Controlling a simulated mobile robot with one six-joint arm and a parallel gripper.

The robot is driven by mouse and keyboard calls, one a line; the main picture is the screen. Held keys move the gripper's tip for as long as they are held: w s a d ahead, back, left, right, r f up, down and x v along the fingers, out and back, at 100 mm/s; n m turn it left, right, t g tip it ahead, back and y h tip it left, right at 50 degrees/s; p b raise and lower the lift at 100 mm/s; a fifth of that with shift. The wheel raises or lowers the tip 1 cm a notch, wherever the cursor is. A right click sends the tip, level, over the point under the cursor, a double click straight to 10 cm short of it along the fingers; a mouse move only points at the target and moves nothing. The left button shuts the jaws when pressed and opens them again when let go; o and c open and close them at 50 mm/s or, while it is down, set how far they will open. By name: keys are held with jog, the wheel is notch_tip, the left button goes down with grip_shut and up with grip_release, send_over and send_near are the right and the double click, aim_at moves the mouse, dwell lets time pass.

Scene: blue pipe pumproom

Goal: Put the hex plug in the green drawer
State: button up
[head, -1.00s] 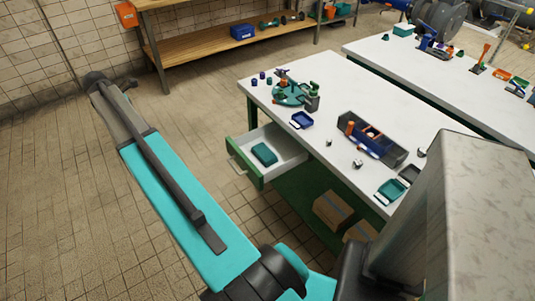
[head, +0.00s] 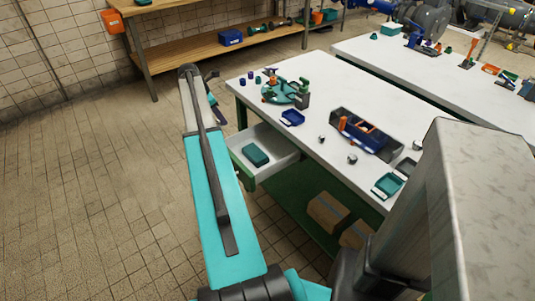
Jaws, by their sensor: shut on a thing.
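The green drawer (head: 238,170) is pulled out of the near left side of the white-topped workbench. A teal box (head: 255,154) lies inside it, with bare pale floor around it. My gripper (head: 220,118) is small and dark in the picture, at the end of my arm. It appears just beyond the drawer's left end, partly hidden behind my arm. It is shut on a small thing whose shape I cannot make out. Two small metallic pieces (head: 321,139) (head: 352,159) stand on the bench top; I cannot tell whether either is a hex plug.
The white bench top (head: 345,95) holds a round teal fixture (head: 280,93), a blue tray (head: 292,118), a dark toolbox (head: 366,134) and a teal tray (head: 387,186). Cardboard boxes (head: 327,211) sit on the shelf below. Tiled floor is clear at left.

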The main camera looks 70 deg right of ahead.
jog(key=shift+s+d+f, duration=0.15)
jog(key=shift+s+d, duration=0.4)
jog(key=shift+s, duration=0.05)
jog(key=p, duration=0.1)
send_over(266, 146)
jog(key=w+a, duration=0.1)
jog(key=a, duration=0.1)
jog(key=f, duration=0.3)
jog(key=shift+d, duration=0.3)
jog(key=shift+f, duration=0.25)
jog(key=shift+f, duration=0.1)
jog(key=shift+f+p, duration=0.35)
jog(key=shift+f, duration=1.3)
jog(key=shift+f, duration=0.15)
